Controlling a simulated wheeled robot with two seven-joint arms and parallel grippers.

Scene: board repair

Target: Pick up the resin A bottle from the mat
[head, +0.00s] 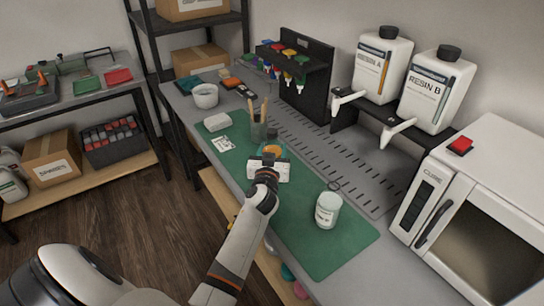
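A small white bottle (327,212) with a label stands upright on the right part of the green mat (335,255). Its label is too small to read. My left gripper (270,158) is over the middle of the mat, to the left of this bottle and apart from it. The fingers point away from the camera and are mostly hidden by the gripper body, so I cannot tell whether they are open or shut. An orange thing (273,149) shows just beyond the gripper, partly hidden. My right gripper is not in view.
Large jugs marked RESIN A (372,72) and RESIN B (428,100) stand on a black rack behind the mat. A white oven (470,215) closes off the right. A brush cup (259,130) stands behind the gripper. The mat's right front is clear.

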